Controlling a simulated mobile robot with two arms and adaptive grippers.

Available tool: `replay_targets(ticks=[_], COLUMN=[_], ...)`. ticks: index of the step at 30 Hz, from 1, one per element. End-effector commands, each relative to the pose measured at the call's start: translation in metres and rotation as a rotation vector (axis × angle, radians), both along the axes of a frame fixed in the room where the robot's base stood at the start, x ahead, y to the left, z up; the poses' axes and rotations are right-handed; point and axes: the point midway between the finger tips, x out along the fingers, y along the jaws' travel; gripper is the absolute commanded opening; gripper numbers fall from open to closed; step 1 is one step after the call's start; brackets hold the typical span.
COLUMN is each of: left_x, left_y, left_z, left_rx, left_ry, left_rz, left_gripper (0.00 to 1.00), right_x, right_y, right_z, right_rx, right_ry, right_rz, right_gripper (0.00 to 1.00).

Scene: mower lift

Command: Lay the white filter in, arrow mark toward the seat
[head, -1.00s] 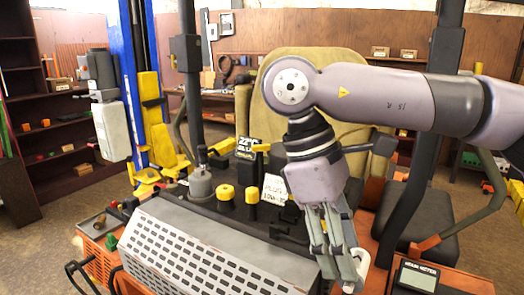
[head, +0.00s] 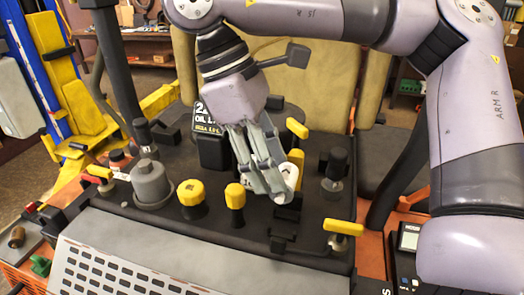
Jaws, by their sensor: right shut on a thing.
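The white filter (head: 290,171) is between the fingertips of my right gripper (head: 268,188). No arrow mark can be made out. The filter is just above a black open holder (head: 287,212) on the dark deck; whether they touch I cannot tell. The tan seat (head: 330,85) is behind, partly covered by my right arm. My left gripper is not in view.
Yellow caps (head: 191,192), a grey canister (head: 150,183), a black knob (head: 336,165) and a yellow-handled lever (head: 343,228) crowd the deck. A perforated grey cover (head: 150,265) is in front.

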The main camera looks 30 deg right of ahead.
Motion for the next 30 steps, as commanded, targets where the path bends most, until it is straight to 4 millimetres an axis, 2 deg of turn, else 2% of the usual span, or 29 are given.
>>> replay_targets(ticks=[3, 6, 18, 30], left_x=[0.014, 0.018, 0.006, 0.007], left_y=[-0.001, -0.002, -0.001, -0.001], left_z=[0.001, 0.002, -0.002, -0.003], left_rx=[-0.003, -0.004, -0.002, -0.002], left_ry=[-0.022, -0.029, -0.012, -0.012], left_rz=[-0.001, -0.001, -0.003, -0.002], left_gripper=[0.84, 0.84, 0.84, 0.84], right_x=[0.0, 0.0, 0.0, 0.0], right_y=[0.0, 0.0, 0.0, 0.0], right_z=[-0.006, -0.014, -0.048, -0.053], right_rx=[0.0, 0.0, 0.001, 0.0], right_ry=[0.003, 0.004, 0.001, -0.001], right_rz=[0.002, 0.001, 0.0, 0.0], right_gripper=[0.05, 0.05, 0.05, 0.05])
